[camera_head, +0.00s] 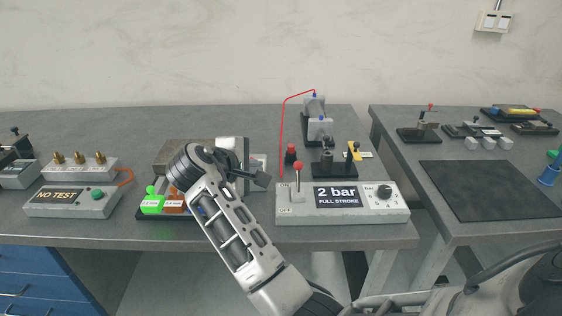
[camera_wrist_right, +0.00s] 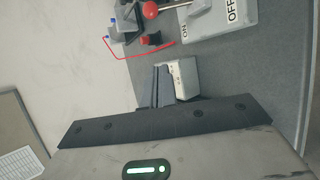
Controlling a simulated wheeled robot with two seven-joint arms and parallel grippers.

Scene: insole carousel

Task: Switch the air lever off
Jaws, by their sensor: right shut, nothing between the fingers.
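The air lever (camera_head: 298,182) is a grey stick with a red ball on top, on the left end of a grey control box (camera_head: 391,212) marked ON at the back and OFF at the front. In the right wrist view the lever's red ball (camera_wrist_right: 150,9) sits on the ON side, away from OFF, so the lever leans toward ON. My right gripper (camera_head: 263,180) is shut and empty, to the left of the lever and apart from it. Its dark fingers (camera_wrist_right: 162,86) also show in the wrist view. My left gripper is not in view.
The box display (camera_head: 338,197) reads "2 bar FULL STROKE", with a black knob (camera_head: 384,191) to its right. A red button (camera_head: 291,152), a red hose (camera_head: 281,130) and a grey fixture (camera_head: 320,128) stand behind. A NO TEST box (camera_head: 100,210) is at left.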

